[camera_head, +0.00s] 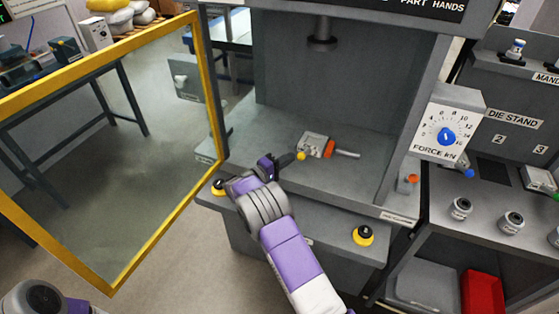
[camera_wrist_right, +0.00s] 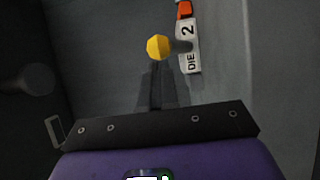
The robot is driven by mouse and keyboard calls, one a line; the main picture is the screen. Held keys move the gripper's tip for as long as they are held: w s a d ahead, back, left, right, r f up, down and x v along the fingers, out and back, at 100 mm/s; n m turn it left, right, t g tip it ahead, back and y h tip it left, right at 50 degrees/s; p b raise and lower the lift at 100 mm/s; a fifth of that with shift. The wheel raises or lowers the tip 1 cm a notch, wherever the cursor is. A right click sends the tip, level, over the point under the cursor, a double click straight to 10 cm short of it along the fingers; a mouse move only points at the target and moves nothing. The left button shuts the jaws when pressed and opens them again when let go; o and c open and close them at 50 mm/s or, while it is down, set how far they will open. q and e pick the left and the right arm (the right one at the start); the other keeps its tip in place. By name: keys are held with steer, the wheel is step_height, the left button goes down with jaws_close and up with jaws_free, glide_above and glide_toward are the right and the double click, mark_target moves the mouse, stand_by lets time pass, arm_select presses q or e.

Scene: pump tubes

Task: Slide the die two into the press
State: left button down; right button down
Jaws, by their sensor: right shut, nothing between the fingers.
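The die two (camera_head: 314,143) is a small grey block inside the press (camera_head: 345,115), lying on its bed. It has a yellow knob on its near side, an orange part and a grey rod to its right. In the right wrist view the white plate reading "DIE 2" (camera_wrist_right: 190,58) shows beside the yellow knob. My right gripper (camera_head: 290,158) reaches over the press's front edge. Its fingers are shut and empty, with the tips close to the yellow knob; in the right wrist view they (camera_wrist_right: 153,72) point at it. I cannot tell whether they touch. My left gripper is not in view.
The yellow-framed guard door (camera_head: 212,120) stands open at left. A ram (camera_head: 322,38) hangs above the bed. Black-and-yellow buttons (camera_head: 363,235) sit on the front ledge. The force dial (camera_head: 446,136) and the die stand (camera_head: 513,118) are at right.

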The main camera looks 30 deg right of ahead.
stand_by(0.3)
steer(key=shift+s+d+b, duration=0.35)
steer(key=shift+d+b, duration=0.05)
steer(key=shift+d, duration=0.15)
steer(key=shift+s+d, duration=0.15)
